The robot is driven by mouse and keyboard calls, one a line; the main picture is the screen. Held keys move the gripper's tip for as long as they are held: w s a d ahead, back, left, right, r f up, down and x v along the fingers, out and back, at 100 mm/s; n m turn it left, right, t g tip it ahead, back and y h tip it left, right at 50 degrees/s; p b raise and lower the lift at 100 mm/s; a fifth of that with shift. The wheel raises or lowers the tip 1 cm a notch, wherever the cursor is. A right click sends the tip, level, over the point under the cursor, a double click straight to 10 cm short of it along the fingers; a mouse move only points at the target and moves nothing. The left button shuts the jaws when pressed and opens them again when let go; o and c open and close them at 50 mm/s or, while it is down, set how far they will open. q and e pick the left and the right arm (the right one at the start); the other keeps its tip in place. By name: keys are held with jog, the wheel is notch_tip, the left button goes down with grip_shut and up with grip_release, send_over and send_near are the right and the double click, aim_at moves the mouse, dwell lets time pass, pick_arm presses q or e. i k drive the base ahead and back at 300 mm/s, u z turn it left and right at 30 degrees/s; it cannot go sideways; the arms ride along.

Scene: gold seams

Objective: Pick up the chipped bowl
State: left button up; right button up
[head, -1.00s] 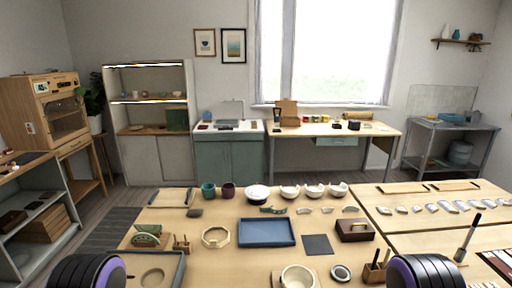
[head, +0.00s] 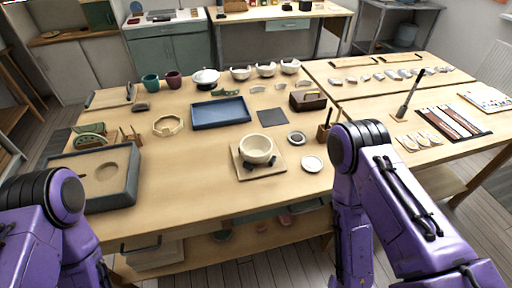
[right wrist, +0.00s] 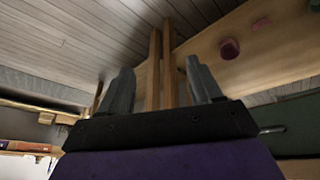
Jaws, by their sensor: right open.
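Three white bowls with notched rims stand in a row at the back of the table in the head view: a left one (head: 240,73), a middle one (head: 265,69) and a right one (head: 290,66). A larger cream bowl (head: 257,149) sits on a wooden board with dark pieces at its foot, nearer me; I cannot tell whether its rim is chipped. My right gripper (right wrist: 158,78) is open and empty in the right wrist view, below table level by wooden legs, away from all bowls. My purple arms show in the head view; the left gripper is out of frame.
A blue tray (head: 221,113) lies mid-table, and a grey sand tray (head: 93,200) is at the left. A wooden box (head: 308,100), a brush holder (head: 325,133) and small dishes stand at the right. The front middle of the table is clear. A lower shelf (head: 200,250) runs beneath.

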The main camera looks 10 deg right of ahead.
aim_at(254, 148)
jog(key=z, duration=2.05)
jog(key=k, duration=0.8)
jog(key=u, duration=0.95)
jog(key=i, duration=0.5)
